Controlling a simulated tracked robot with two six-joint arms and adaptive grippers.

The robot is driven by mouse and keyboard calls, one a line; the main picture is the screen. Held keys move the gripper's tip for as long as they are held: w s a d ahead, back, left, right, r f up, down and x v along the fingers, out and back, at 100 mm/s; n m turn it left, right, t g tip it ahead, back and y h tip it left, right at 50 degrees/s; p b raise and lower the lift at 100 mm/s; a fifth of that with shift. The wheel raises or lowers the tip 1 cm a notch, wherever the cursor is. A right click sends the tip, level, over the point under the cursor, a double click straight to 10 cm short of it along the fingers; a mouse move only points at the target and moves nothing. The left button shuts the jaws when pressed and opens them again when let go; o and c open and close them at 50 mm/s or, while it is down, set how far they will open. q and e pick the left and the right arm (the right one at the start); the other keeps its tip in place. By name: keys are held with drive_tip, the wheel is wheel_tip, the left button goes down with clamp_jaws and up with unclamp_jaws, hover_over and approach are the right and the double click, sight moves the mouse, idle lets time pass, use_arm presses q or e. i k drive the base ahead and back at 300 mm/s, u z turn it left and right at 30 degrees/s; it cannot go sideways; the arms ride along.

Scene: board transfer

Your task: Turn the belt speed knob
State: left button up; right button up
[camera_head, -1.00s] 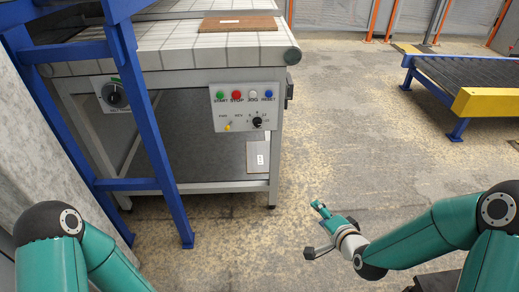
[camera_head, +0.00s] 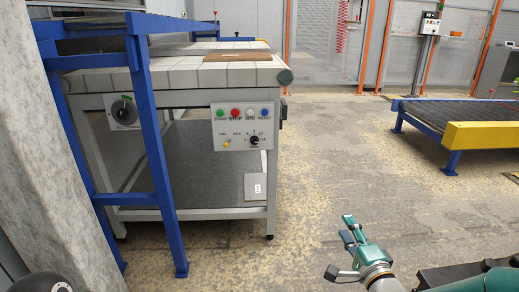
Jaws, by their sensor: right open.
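The control panel (camera_head: 242,126) is a pale plate on the front of the conveyor table. At its lower right is a small black knob (camera_head: 254,141) with scale marks around it, which looks like the belt speed knob. My right gripper (camera_head: 340,248) is open and empty, low at the right of the middle. It is in front of bare floor, clearly apart from the panel and knob, to their lower right in the picture. My left gripper is out of view.
The panel also has green, red, white and blue buttons and a yellow lamp. A larger black rotary switch (camera_head: 124,111) sits behind a blue frame post (camera_head: 157,150). A brown board (camera_head: 237,56) lies on the conveyor top.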

sight(254, 141)
drive_tip(key=z, duration=0.4)
drive_tip(key=i, duration=1)
drive_tip(key=u, duration=0.95)
